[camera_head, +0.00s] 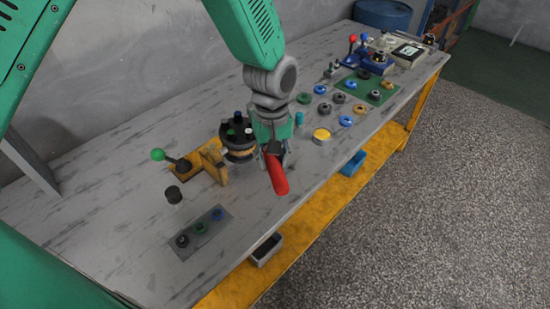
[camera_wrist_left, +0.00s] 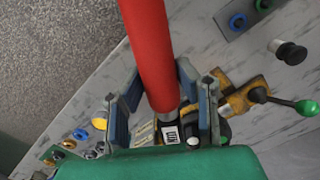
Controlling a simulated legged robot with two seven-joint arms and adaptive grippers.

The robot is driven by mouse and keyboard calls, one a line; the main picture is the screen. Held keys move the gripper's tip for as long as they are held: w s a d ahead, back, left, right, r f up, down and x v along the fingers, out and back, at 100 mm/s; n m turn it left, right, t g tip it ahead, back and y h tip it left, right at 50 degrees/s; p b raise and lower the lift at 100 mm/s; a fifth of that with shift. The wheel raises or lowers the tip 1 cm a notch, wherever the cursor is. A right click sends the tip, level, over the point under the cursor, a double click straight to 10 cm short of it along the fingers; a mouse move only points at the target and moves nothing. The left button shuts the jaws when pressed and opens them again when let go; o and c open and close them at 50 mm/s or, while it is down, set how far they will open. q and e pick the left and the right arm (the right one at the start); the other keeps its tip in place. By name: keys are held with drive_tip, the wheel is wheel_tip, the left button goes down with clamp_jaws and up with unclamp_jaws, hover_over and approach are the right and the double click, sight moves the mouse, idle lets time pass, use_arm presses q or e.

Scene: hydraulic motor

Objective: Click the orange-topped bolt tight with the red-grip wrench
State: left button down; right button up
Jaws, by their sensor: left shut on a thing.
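The red-grip wrench (camera_head: 278,176) is in my left gripper (camera_head: 272,148), with its red handle pointing toward the table's front edge. In the left wrist view the red grip (camera_wrist_left: 150,50) passes between the two fingers (camera_wrist_left: 162,112), and a dark part with a label (camera_wrist_left: 171,134) sits below it. The round black hydraulic motor (camera_head: 238,153) stands just left of the gripper, with white, blue and dark bolt tops showing. My right gripper is not in view.
A yellow fixture (camera_head: 213,161) and a green-knobbed lever (camera_head: 158,155) stand left of the motor. A black knob (camera_head: 174,194) and a grey plate (camera_head: 205,238) with rings lie nearer. A yellow-topped can (camera_head: 321,135) and several rings are at right.

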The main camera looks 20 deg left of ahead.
use_arm(q)
drive_tip(key=shift+s+f, duration=0.1)
drive_tip(key=shift+f, duration=0.1)
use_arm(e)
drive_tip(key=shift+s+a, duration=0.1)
use_arm(q)
drive_tip(key=shift+d+f, duration=0.35)
drive_tip(key=shift+d, duration=0.1)
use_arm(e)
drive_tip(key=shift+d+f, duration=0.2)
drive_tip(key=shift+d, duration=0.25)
use_arm(q)
drive_tip(key=shift+a, duration=0.3)
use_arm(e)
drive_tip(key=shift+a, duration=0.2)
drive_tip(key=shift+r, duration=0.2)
use_arm(q)
drive_tip(key=shift+d+r+p, duration=0.1)
drive_tip(key=shift+r+p, duration=0.6)
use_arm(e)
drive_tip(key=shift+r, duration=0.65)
use_arm(q)
drive_tip(key=shift+a+g+p, duration=0.4)
drive_tip(key=shift+a+p, duration=0.15)
drive_tip(key=shift+a, duration=0.05)
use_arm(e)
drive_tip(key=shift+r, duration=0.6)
use_arm(q)
drive_tip(key=shift+f, duration=0.25)
